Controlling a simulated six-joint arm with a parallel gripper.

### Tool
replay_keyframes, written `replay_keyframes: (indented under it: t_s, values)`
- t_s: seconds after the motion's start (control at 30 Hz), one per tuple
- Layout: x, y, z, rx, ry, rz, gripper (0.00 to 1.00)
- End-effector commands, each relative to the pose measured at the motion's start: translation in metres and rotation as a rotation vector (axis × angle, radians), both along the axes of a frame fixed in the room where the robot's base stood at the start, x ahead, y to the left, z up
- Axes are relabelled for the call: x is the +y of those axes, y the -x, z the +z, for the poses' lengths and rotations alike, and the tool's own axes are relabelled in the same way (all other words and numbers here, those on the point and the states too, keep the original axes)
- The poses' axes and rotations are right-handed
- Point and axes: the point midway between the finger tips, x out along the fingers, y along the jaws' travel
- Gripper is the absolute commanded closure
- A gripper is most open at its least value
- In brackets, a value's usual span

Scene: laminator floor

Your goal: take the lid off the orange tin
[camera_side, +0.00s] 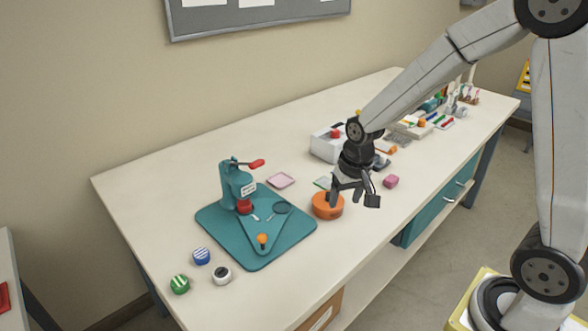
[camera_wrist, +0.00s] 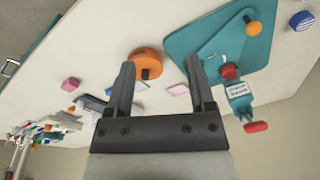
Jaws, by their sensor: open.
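The orange tin (camera_side: 327,208) stands upright on the white table, just right of the teal mat. It also shows in the wrist view (camera_wrist: 148,57), round and orange, with a small dark knob on its top. No gap between lid and tin can be made out. My gripper (camera_side: 354,198) is open and empty. In the side view its fingers hang close to the tin's upper right, partly in front of it. In the wrist view the tin lies beyond the fingertips of my gripper (camera_wrist: 160,63), nearer the left finger. Contact cannot be told.
A teal press (camera_side: 236,187) with a red handle stands on a teal mat (camera_side: 283,248) left of the tin. A pink block (camera_side: 391,182) lies to the right, a pink pad (camera_side: 281,180) behind. Several small items crowd the far end.

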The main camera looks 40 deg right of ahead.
Motion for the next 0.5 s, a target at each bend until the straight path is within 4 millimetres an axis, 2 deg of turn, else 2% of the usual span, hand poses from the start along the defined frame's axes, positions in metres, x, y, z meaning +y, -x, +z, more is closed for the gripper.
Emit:
replay_keyframes:
  t_s: [0.03,0.2,0.5]
  values:
    - [-0.007,-0.013,-0.002,0.012,-0.011,-0.058,0.31]
    - [-0.029,-0.048,-0.008,0.054,-0.046,-0.248,0.31]
    - [-0.072,-0.101,-0.025,0.128,-0.104,-0.577,0.31]
